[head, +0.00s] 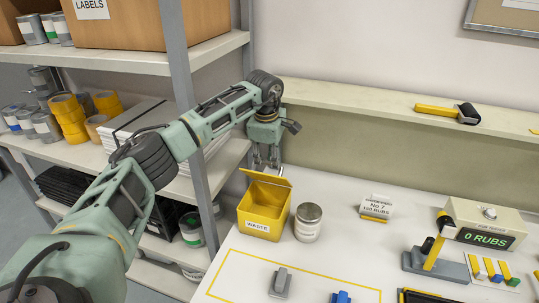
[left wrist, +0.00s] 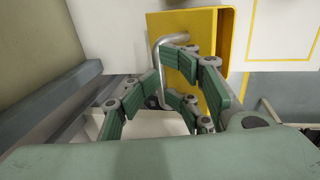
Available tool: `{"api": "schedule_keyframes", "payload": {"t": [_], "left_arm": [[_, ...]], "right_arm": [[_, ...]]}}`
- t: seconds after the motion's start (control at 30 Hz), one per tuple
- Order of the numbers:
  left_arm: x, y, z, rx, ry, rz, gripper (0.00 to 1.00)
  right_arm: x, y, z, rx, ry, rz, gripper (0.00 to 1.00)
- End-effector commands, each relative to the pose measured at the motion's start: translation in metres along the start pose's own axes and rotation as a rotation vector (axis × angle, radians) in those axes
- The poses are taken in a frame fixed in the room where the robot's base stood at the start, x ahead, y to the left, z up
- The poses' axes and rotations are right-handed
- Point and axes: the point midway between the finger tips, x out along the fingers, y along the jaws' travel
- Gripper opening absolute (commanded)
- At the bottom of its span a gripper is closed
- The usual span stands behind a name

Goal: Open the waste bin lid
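The yellow waste bin (head: 258,222), with a WASTE label on its front, stands at the left back of the white table. Its lid (head: 268,178) is raised at the back edge, and I can see into the bin. The lid also shows in the left wrist view (left wrist: 185,62), with a bent metal handle (left wrist: 156,62) on it. My left gripper (head: 267,163) is just above the lid. Its green fingers (left wrist: 182,90) are spread apart around the handle, and I cannot tell whether they touch it. My right gripper is not in view.
A metal can (head: 308,223) stands close to the bin's right. A shelf post (head: 190,120) and loaded shelves are at the left. A ledge (head: 350,100) runs behind the table. A tester (head: 485,225) reading 0 RUBS is at the right. The table's middle is mostly clear.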

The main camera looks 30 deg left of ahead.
Motion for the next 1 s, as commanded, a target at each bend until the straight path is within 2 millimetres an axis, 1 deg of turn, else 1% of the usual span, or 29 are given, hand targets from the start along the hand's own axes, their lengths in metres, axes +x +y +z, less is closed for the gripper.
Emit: {"api": "schedule_keyframes", "payload": {"t": [0.03,0.1,0.4,0.73,1.0], "left_arm": [[0.005,-0.002,0.0,0.002,0.003,-0.004,0.28],[0.005,-0.002,0.0,0.002,0.003,-0.004,0.28],[0.004,-0.001,0.0,0.002,0.002,-0.002,0.28],[0.002,-0.001,0.0,0.001,0.002,-0.001,0.28],[-0.01,0.013,0.0,0.0,0.001,0.0,0.28]], "right_arm": [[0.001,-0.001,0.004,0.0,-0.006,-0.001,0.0],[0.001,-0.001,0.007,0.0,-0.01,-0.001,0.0],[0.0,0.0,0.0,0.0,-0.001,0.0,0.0],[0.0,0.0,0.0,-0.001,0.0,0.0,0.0],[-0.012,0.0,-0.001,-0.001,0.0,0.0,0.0]]}}
